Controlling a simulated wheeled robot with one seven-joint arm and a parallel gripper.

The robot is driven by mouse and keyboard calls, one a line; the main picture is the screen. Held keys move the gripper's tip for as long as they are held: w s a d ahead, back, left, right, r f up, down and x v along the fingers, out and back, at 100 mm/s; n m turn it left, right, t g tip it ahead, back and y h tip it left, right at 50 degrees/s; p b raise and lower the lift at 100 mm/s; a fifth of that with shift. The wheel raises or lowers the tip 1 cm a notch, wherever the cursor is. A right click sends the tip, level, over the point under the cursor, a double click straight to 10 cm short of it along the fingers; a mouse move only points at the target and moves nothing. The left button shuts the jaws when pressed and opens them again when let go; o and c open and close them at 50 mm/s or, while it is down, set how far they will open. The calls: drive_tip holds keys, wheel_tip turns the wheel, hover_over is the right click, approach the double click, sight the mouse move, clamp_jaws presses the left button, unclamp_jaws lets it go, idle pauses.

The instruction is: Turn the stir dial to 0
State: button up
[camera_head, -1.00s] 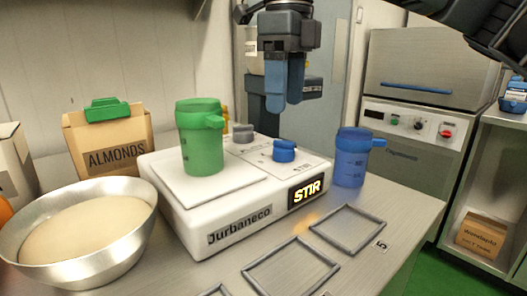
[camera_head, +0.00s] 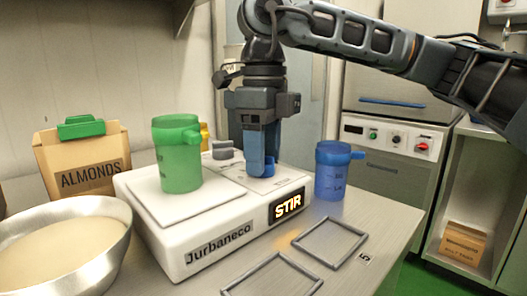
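The white stirrer machine (camera_head: 205,235), marked Jurbaneco, stands on the metal table with a lit STIR sign (camera_head: 287,206) on its front. The blue dial (camera_head: 268,168) on its top right part is mostly hidden behind my fingers. A grey dial (camera_head: 222,150) sits farther back on the top. My gripper (camera_head: 261,172) points straight down at the blue dial, with its fingertips at dial height. I cannot tell whether the fingers touch or grip the dial. The dial's pointer and scale cannot be read.
A green jug (camera_head: 178,160) stands on the machine's left plate. A blue jug (camera_head: 331,175) stands close to its right. A steel bowl (camera_head: 70,265) and an almonds bag (camera_head: 85,165) are at the left. Flat metal frames (camera_head: 330,243) lie in front.

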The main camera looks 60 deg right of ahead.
drive_tip(key=c, duration=0.9)
drive_tip(key=shift+c, duration=0.2)
drive_tip(key=n+b, duration=0.2)
drive_tip(key=n, duration=0.2)
drive_tip(key=shift+f+b, duration=0.1)
drive_tip(key=shift+b, duration=0.3)
drive_tip(key=n+b, duration=0.1)
drive_tip(key=n, duration=0.3)
drive_tip(key=shift+n+b, duration=0.3)
drive_tip(key=o, duration=1.1)
drive_tip(key=shift+c, duration=0.2)
